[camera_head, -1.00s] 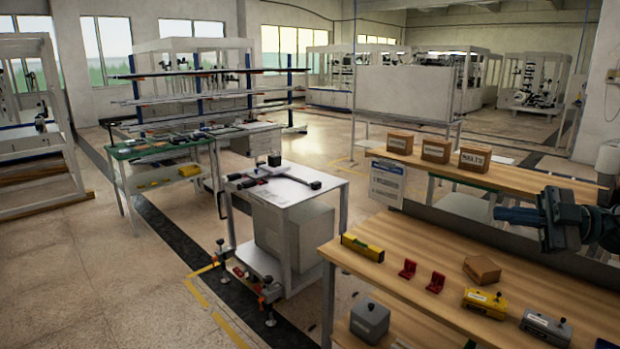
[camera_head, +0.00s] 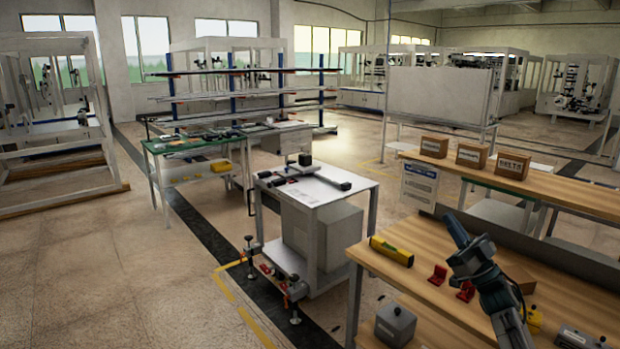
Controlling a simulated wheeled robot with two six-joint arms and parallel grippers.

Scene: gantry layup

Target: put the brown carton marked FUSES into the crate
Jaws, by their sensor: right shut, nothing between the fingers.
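Three brown cartons with labels stand in a row on the raised shelf at the right: a left one (camera_head: 434,146), a middle one (camera_head: 471,156) and a right one (camera_head: 512,165). The right label seems to read BOLTS; the other two are too small to read. Another brown carton (camera_head: 522,279) lies on the wooden bench (camera_head: 425,285), partly hidden behind my right arm, with no readable marking. My right gripper (camera_head: 456,229) is shut and empty above the bench, apart from the cartons. My left gripper is not in view. I cannot make out a crate.
A yellow level (camera_head: 391,251), red pieces (camera_head: 437,275) and a grey box with a knob (camera_head: 568,338) are on the bench. Another grey box (camera_head: 395,324) sits lower, at its left end.

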